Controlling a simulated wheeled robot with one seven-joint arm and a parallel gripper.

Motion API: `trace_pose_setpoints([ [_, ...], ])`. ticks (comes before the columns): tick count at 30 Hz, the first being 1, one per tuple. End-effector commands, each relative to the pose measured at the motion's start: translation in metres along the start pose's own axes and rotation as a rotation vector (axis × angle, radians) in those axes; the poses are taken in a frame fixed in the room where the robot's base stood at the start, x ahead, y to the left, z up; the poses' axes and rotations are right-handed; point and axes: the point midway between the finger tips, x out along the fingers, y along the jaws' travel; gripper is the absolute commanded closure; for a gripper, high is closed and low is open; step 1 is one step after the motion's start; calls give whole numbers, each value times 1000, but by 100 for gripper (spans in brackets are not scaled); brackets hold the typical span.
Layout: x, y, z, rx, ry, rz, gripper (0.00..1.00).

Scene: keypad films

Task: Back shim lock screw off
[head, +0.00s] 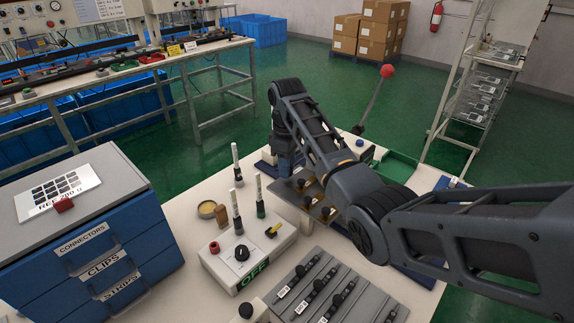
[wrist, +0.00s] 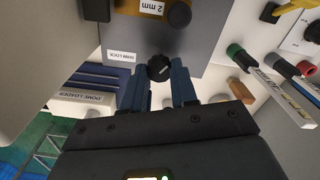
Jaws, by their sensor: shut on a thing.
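The shim lock screw (wrist: 160,68) has a round black knob and stands at the edge of a grey plate (wrist: 205,35), beside a white SHIM LOCK label (wrist: 121,56). In the wrist view the two blue fingers of my gripper (wrist: 159,78) are shut on the knob, one on each side. In the head view my gripper (head: 285,163) points down at the far left part of the grey fixture, and I cannot make out the screw there. How far the screw is turned cannot be told.
A 2 mm label (wrist: 152,7) and another black knob (wrist: 180,14) are on the plate. A DOME LOADER block (wrist: 84,96) is close by. A switch box (head: 248,250), upright markers (head: 236,210) and a blue drawer cabinet (head: 95,255) stand to the left. A red-topped lever (head: 387,72) rises behind.

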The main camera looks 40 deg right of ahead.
Motion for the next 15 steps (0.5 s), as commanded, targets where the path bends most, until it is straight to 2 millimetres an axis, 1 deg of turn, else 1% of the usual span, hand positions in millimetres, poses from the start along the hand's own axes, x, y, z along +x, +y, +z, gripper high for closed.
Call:
trace_pose_setpoints([
  [6,2,-1,1,-134,-2,-1,100],
  [15,2,-1,1,-230,-2,-2,100],
])
